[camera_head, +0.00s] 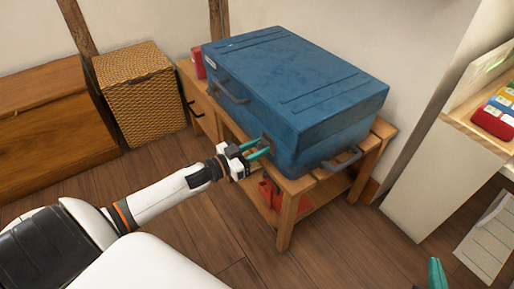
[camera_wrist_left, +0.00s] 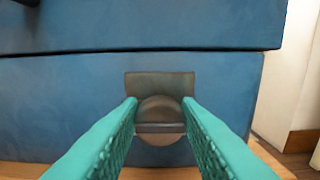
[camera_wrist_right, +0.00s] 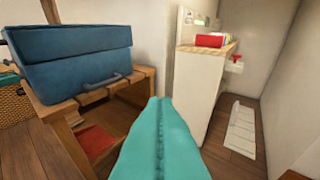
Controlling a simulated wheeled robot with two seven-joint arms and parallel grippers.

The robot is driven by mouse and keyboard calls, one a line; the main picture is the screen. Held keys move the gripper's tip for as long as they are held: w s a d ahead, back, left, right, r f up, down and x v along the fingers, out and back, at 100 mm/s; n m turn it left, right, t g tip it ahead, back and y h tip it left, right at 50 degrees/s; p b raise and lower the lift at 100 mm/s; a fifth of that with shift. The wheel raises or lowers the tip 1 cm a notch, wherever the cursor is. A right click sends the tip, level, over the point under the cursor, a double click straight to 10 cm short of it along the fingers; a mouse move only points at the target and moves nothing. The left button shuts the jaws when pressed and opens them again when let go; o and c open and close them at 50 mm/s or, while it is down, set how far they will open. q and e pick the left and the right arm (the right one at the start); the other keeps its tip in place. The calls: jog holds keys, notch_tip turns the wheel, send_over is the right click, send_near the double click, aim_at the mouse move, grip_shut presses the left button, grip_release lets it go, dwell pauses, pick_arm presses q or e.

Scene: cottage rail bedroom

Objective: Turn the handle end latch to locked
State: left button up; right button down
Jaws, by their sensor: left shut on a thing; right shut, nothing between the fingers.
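A blue suitcase (camera_head: 290,85) lies flat on a wooden stand (camera_head: 290,228). A brown round latch knob (camera_wrist_left: 160,118) on a square plate is on the suitcase's lower side, below the lid seam, in the left wrist view. A raised bar crosses the knob and lies level in that view. My left gripper (camera_head: 262,148) has its two teal fingers (camera_wrist_left: 160,126) shut on the latch, one on each side. A grey handle (camera_head: 342,160) is on the suitcase's right end, another (camera_head: 232,92) on the long side. My right gripper (camera_wrist_right: 160,105) is shut and empty, apart from the suitcase.
A wicker basket (camera_head: 138,95) and a wooden chest (camera_head: 45,125) stand to the left. A red thing (camera_head: 270,195) lies on the stand's lower shelf. A white cabinet (camera_head: 440,180) stands to the right, with floor free between.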

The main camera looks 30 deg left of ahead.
pick_arm(q)
jog(key=m+p, duration=0.2)
jog(key=m, duration=0.1)
jog(key=shift+r+m, duration=0.15)
jog(key=shift+m, duration=0.25)
jog(key=m+p, duration=0.2)
jog(key=m, duration=0.3)
jog(key=shift+d, duration=0.1)
jog(key=shift+f+m, duration=0.2)
jog(key=shift+m, duration=0.9)
jog(key=shift+s+m, duration=0.1)
jog(key=shift+m, duration=0.8)
jog(key=shift+f+m, duration=0.1)
jog(key=shift+m, duration=2)
jog(key=shift+d+m, duration=0.1)
jog(key=shift+m, duration=0.4)
pick_arm(e)
jog(key=s+d+f+g+h, duration=0.2)
jog(key=s+d+f+g, duration=0.2)
jog(key=s+f+g, duration=0.5)
jog(key=shift+s+d+m+g+h, duration=0.3)
jog(key=shift+s, duration=0.85)
jog(key=shift+w, duration=0.1)
